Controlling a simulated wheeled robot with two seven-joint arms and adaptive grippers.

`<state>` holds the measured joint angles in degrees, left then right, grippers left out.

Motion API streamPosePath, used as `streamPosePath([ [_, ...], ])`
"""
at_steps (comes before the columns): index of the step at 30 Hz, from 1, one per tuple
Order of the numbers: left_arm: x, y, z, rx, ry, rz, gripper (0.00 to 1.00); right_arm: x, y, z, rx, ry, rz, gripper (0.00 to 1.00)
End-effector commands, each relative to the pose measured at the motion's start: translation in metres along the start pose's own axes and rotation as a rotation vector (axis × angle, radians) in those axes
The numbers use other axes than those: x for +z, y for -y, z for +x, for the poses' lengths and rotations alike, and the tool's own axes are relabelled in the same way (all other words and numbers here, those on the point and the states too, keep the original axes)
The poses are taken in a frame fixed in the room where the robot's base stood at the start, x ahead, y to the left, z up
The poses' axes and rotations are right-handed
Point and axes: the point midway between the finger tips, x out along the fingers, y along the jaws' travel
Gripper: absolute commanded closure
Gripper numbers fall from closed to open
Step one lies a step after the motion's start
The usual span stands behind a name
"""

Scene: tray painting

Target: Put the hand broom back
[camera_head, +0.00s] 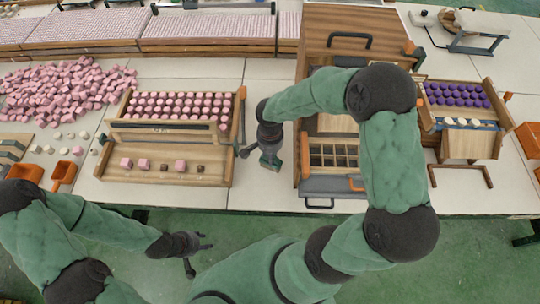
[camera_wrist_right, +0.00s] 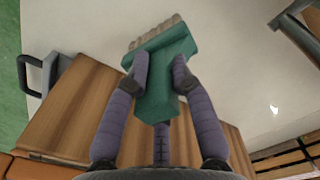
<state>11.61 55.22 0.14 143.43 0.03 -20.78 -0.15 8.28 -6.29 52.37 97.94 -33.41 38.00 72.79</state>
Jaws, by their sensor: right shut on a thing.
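The hand broom is green with pale bristles and shows in the right wrist view (camera_wrist_right: 165,62). In the head view a small green part of it (camera_head: 270,161) shows between two wooden trays. My right gripper (camera_head: 262,146) is shut on the broom, with a finger on each side of it in the right wrist view (camera_wrist_right: 160,88). I cannot tell whether the bristles touch the white tabletop. My left gripper (camera_head: 197,252) is open and empty, low in front of the table's front edge.
A wooden tray of pink pieces (camera_head: 112,170) stands left of the broom. A wooden case with a compartment grid (camera_head: 335,157) stands right of it, partly behind my right arm. Purple pieces (camera_head: 456,95) sit farther right. Orange scoops (camera_head: 64,173) lie at the left. A narrow white strip of table is clear.

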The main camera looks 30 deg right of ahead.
Motion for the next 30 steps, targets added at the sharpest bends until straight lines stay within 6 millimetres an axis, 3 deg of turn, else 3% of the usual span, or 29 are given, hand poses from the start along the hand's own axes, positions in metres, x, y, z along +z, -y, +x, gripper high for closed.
streamPosePath([
  [12, 0.000, 0.002, 0.005, 0.000, 0.000, 0.000, 0.60, -0.001, 0.001, 0.006, -0.002, -0.002, 0.001, 1.00],
  [13, 0.000, 0.001, 0.004, 0.000, 0.000, 0.000, 0.60, -0.001, 0.001, 0.005, -0.002, -0.002, 0.001, 0.68],
  [15, 0.000, 0.001, 0.003, 0.000, 0.000, 0.000, 0.60, -0.001, 0.001, 0.004, -0.002, -0.002, 0.001, 0.53],
  [26, 0.000, 0.001, 0.002, 0.000, 0.000, 0.000, 0.60, -0.001, 0.000, 0.003, -0.002, -0.002, 0.001, 0.53],
  [30, 0.000, -0.001, -0.003, 0.000, 0.000, 0.000, 0.60, -0.001, 0.001, -0.008, -0.003, -0.003, 0.001, 0.53],
])
